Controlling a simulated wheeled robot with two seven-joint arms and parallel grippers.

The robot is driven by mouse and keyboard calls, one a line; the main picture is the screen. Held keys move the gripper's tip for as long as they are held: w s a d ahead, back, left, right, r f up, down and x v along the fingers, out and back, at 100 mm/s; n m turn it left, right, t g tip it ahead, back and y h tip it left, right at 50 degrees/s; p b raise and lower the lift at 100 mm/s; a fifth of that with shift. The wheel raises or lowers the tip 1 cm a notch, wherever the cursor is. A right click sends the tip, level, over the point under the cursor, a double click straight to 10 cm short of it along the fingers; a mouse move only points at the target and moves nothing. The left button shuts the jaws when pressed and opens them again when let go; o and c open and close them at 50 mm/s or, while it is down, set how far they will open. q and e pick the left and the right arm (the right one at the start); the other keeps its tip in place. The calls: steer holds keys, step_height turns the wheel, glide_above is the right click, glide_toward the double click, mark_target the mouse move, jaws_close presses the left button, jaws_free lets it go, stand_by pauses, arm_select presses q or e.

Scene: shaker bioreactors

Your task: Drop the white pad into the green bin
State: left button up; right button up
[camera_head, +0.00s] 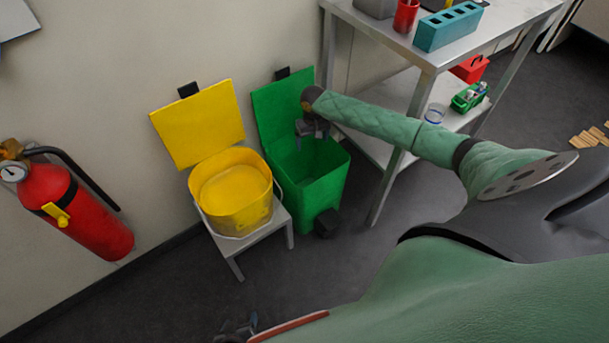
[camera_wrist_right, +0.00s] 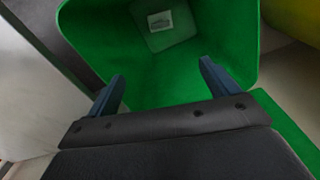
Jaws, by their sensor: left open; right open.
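The green bin (camera_head: 310,176) stands on the floor with its lid (camera_head: 283,104) raised against the wall. My right gripper (camera_head: 312,130) is over the bin's opening, pointing down. In the right wrist view the gripper (camera_wrist_right: 162,88) is open, with nothing between its fingers, and the green bin (camera_wrist_right: 200,50) opens below it. A small whitish rectangle (camera_wrist_right: 160,21), which looks like the white pad, lies on the bin's floor. My left gripper (camera_head: 240,328) shows only partly at the bottom edge of the head view, apart from the bins.
A yellow bin (camera_head: 232,190) with a raised lid sits on a small stand left of the green bin. A red fire extinguisher (camera_head: 80,212) is at the left wall. A metal shelf table (camera_head: 430,55) stands to the right. Floor in front is clear.

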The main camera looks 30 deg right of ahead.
steer(key=shift+r, duration=2.15)
